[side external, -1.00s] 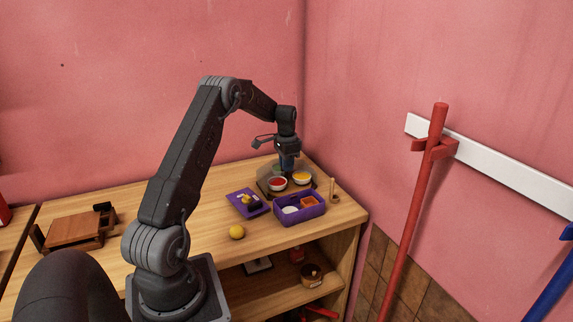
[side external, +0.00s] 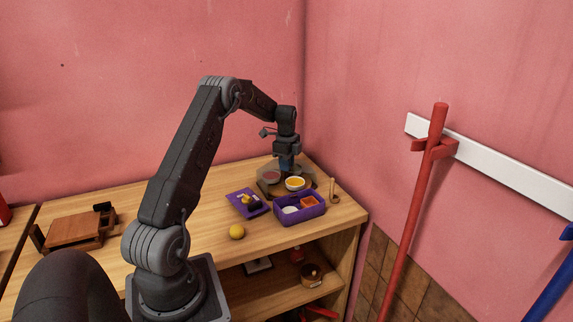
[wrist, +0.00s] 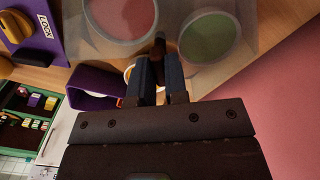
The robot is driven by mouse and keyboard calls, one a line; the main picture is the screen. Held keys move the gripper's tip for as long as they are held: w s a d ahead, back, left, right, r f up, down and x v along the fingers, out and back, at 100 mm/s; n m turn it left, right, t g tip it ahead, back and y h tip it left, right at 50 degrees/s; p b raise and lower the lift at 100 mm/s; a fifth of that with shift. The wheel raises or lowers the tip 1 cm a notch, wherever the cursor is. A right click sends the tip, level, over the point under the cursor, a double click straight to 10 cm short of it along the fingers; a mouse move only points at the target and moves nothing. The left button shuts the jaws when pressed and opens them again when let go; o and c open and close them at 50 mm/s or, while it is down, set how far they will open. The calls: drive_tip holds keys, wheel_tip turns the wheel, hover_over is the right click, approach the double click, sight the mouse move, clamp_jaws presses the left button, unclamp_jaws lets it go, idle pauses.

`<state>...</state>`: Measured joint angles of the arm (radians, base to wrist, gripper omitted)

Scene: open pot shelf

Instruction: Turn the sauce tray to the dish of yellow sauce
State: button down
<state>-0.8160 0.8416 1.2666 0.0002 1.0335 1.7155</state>
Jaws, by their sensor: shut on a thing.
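The sauce tray (side external: 270,193) stands at the back right of the counter, with a clear cover over part of it. The dish of yellow sauce (side external: 295,184) faces the front and looks bright and uncovered. The dish of red sauce (side external: 271,177) is to its left and looks dimmed under the cover. In the wrist view, a red dish (wrist: 122,15) and a green dish (wrist: 209,37) show through the cover; the yellow dish (wrist: 128,74) is mostly hidden behind my fingers. My gripper (side external: 286,169) is above the tray, shut on a dark upright handle (wrist: 159,46).
A purple box (side external: 301,218) with white and orange contents stands just in front of the tray. A purple lock panel (side external: 237,198), a yellow ball (side external: 237,232) and a small wooden stand (side external: 334,196) are nearby.

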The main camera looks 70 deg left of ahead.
drive_tip(key=shift+m, duration=0.9)
drive_tip(key=c, duration=1.1)
unclamp_jaws()
drive_tip(key=shift+c, duration=0.2)
wheel_tip(320, 180, up, 14)
drive_tip(key=shift+f, duration=0.1)
